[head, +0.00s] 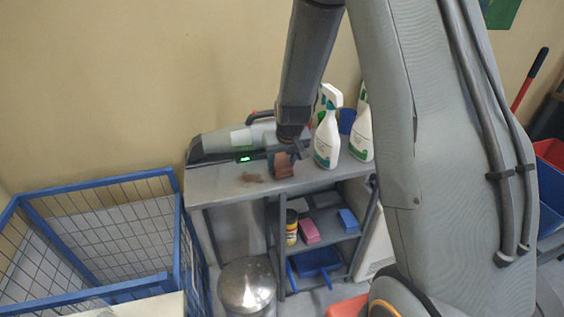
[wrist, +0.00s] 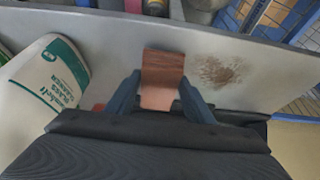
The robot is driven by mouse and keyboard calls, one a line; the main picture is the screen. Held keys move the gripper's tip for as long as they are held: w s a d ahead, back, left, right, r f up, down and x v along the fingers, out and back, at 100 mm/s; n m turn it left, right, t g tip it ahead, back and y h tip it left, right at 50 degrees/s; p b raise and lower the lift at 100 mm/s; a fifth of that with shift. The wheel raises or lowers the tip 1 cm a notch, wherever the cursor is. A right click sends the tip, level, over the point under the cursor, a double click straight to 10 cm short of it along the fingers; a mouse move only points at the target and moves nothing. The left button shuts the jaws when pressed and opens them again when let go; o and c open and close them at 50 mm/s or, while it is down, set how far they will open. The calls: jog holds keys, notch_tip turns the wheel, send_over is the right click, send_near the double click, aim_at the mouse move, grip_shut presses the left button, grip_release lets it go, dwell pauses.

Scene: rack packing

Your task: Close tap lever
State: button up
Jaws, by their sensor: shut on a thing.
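No tap or tap lever is recognisable in either view. My gripper (wrist: 160,97) is shut on a reddish-brown block (wrist: 163,75), with one blue-grey finger on each side of it. In the head view the block (head: 284,170) is at the end of my arm, over the grey tabletop (head: 222,186). I cannot tell whether it touches the top. A brown stain (wrist: 218,72) is on the top to the right of the block in the wrist view; in the head view it is left of it.
White spray bottles (head: 327,140) stand right of my gripper. Shelves below hold a pink sponge (head: 308,231) and a blue dustpan (head: 317,260). A blue wire cage (head: 95,290) and a metal bin (head: 247,290) stand nearby.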

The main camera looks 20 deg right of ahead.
jog(key=shift+f, duration=0.35)
jog(key=o, duration=1)
jog(key=shift+c, duration=0.2)
jog(key=shift+r, duration=0.2)
